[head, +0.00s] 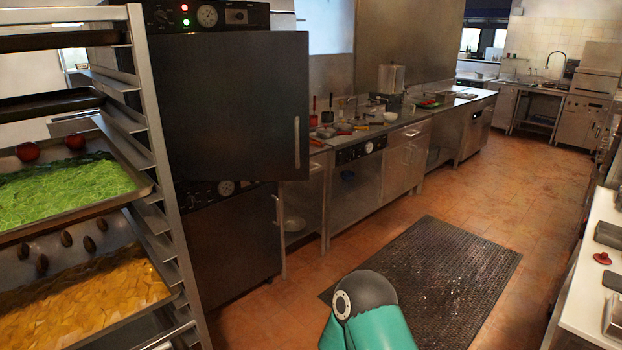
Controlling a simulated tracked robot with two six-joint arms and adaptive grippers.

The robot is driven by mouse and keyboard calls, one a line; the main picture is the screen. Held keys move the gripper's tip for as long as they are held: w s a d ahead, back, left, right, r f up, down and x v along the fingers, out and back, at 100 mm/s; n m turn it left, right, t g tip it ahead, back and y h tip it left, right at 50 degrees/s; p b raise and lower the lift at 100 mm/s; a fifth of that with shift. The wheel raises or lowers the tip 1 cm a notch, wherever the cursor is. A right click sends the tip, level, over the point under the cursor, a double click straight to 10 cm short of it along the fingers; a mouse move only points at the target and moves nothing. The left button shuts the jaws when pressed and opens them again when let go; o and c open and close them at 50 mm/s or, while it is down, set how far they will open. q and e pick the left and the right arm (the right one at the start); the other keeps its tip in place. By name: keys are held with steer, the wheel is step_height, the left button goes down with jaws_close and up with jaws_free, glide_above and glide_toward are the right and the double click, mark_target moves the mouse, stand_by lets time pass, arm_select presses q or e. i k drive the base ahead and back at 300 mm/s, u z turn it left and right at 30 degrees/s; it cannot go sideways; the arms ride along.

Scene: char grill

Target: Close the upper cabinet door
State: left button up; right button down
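The upper cabinet door (230,105) is a large dark panel with a light vertical handle (297,142) near its right edge. It sits below a control panel (207,15) with a gauge and red and green lights. Its right edge reaches out past the cabinet's side, so it appears to stand open, with the handle side swung outward; the exact angle is hard to tell. The cabinet's inside is hidden behind it. A teal and dark grey part of my arm shows at the bottom centre, apart from the door. Neither gripper is in view.
A metal tray rack (160,150) with trays of food stands close at the left, partly in front of the cabinet. A lower cabinet (230,240) is below the door. A black floor mat (450,275) lies on open floor. A white counter (590,290) is at the right.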

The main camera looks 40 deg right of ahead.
mark_target(233, 106)
steer(key=u, duration=0.75)
steer(key=i, duration=0.15)
steer(key=z, duration=3.1)
steer(key=i, duration=1)
steer(key=u, duration=2.4)
steer(key=k, duration=0.45)
steer(key=u, duration=0.25)
steer(key=i, duration=0.15)
steer(key=u, duration=0.25)
